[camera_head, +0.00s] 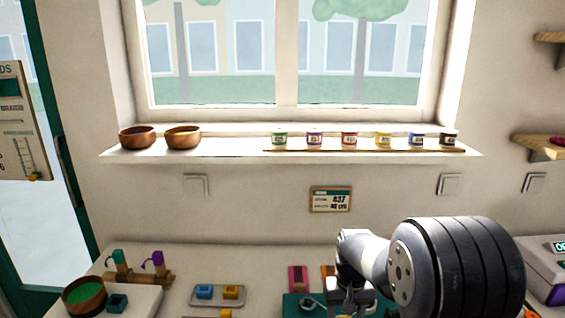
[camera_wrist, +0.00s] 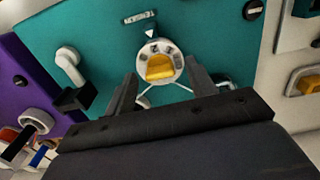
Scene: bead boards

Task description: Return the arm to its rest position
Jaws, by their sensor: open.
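My arm (camera_head: 450,270) shows in the head view at the lower right, over the front of the counter. My gripper (camera_wrist: 160,72) shows in the wrist view with its two dark fingers apart and nothing gripped. Beyond the fingertips, a yellow piece (camera_wrist: 160,67) sits on a round white holder (camera_wrist: 149,49) on a teal board (camera_wrist: 110,30). The gap between fingers and yellow piece cannot be judged. In the head view the arm hides much of the teal board (camera_head: 292,300).
A white hook-shaped part (camera_wrist: 68,62) rises left of the holder. In the head view, a wooden bowl (camera_head: 85,297) and small tray (camera_head: 234,296) stand on the left of the counter. A windowsill (camera_head: 235,147) with bowls and several jars runs behind. A grey-purple device (camera_head: 540,275) stands at right.

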